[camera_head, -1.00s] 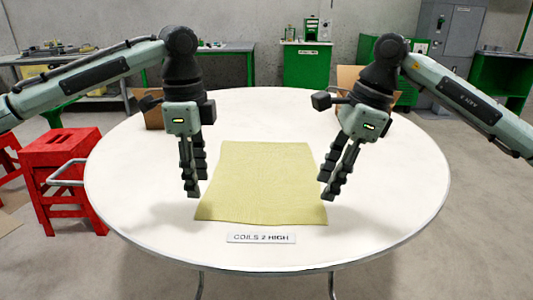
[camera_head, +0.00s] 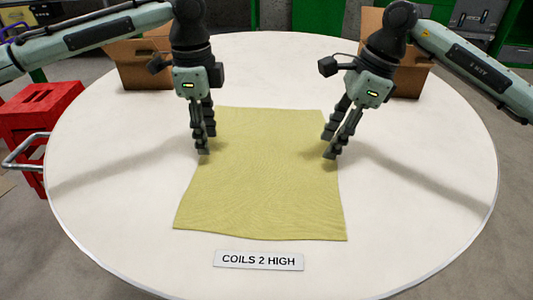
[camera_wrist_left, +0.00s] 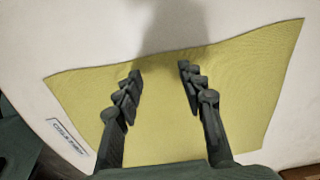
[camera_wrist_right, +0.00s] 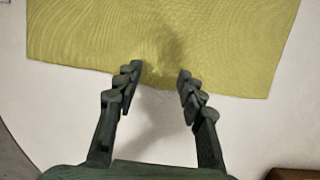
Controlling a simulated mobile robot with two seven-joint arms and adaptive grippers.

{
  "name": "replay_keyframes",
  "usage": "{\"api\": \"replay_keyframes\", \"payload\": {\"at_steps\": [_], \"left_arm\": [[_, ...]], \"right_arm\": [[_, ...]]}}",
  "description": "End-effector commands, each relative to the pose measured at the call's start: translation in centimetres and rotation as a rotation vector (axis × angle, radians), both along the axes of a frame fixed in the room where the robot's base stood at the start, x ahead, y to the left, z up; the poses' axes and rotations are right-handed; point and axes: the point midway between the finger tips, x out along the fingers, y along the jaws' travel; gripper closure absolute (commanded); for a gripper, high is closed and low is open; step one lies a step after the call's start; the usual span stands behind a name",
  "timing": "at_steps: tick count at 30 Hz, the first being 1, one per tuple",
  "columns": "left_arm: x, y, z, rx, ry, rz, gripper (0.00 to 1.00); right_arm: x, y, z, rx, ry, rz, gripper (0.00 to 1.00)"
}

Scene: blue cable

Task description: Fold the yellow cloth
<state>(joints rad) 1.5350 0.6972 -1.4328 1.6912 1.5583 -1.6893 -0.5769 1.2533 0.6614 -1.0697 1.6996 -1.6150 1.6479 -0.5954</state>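The yellow cloth (camera_head: 262,185) lies flat and spread out on the round white table, with slightly wavy edges. My left gripper (camera_head: 207,143) is over its left edge in the head view. In the left wrist view its fingers (camera_wrist_left: 160,75) are apart, with cloth visible between them. My right gripper (camera_head: 331,146) is at its right edge. In the right wrist view its fingers (camera_wrist_right: 156,75) are apart, with the cloth's edge (camera_wrist_right: 160,82) between the tips. Both grippers are empty; whether the fingertips touch the cloth cannot be told.
A label reading "COILS 2 HIGH" (camera_head: 259,260) lies on the white table (camera_head: 110,190) in front of the cloth. Cardboard boxes (camera_head: 138,62) stand behind at left and right. A red stool (camera_head: 40,110) is at the left. The table is clear on both sides.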

Motion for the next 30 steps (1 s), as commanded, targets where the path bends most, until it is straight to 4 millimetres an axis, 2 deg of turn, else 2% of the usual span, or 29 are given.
{"api": "replay_keyframes", "payload": {"at_steps": [6,20,30], "left_arm": [[0.0,0.0,-1.9,0.0,-0.001,0.0,0.6],[0.0,0.0,-2.7,0.0,-0.001,0.0,0.6],[0.0,0.0,-2.5,0.0,0.0,0.0,0.81]], "right_arm": [[0.0,0.0,-1.9,0.0,0.0,0.001,0.6],[0.0,0.0,-2.7,0.0,0.0,0.001,0.6],[0.0,0.0,-2.5,-0.001,0.001,0.0,0.81]]}}
